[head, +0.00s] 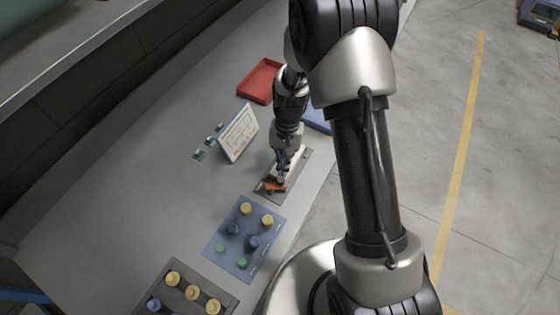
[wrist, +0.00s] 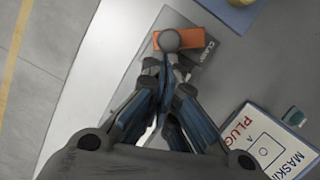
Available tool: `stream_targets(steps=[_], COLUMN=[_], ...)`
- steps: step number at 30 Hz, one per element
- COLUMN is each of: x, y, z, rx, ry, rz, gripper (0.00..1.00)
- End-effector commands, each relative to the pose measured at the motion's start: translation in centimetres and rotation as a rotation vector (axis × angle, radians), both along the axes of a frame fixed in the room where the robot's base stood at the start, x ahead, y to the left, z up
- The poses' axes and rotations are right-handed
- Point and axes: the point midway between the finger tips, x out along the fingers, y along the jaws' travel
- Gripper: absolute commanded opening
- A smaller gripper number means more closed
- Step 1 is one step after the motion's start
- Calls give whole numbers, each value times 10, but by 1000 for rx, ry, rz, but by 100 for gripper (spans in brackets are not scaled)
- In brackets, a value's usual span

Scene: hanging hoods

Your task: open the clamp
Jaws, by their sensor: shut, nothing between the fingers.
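The clamp stands on a grey base plate (head: 295,163) near the bench's edge. The orange part also shows in the head view (head: 268,187). My gripper (wrist: 170,66) is shut, with its fingertips together just short of the knob in the picture. I cannot tell whether they touch it. My gripper (head: 281,177) hides part of the clamp in the head view.
A masking sign (head: 238,134) stands left of the clamp, with small blocks (head: 199,154) beside it. A blue panel with yellow, blue and green knobs (head: 232,255) and a grey knob panel (head: 160,275) lie nearer. A red tray (head: 260,80) lies beyond.

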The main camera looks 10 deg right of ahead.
Motion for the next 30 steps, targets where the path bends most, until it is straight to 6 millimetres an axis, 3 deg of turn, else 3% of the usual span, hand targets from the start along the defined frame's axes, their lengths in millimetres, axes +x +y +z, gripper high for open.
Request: stream_targets(steps=[15,30], x=[-20,-29], y=[-10,-12], z=[0,0], rx=[0,0], ry=[2,0], rz=[-350,-515], gripper=[0,0])
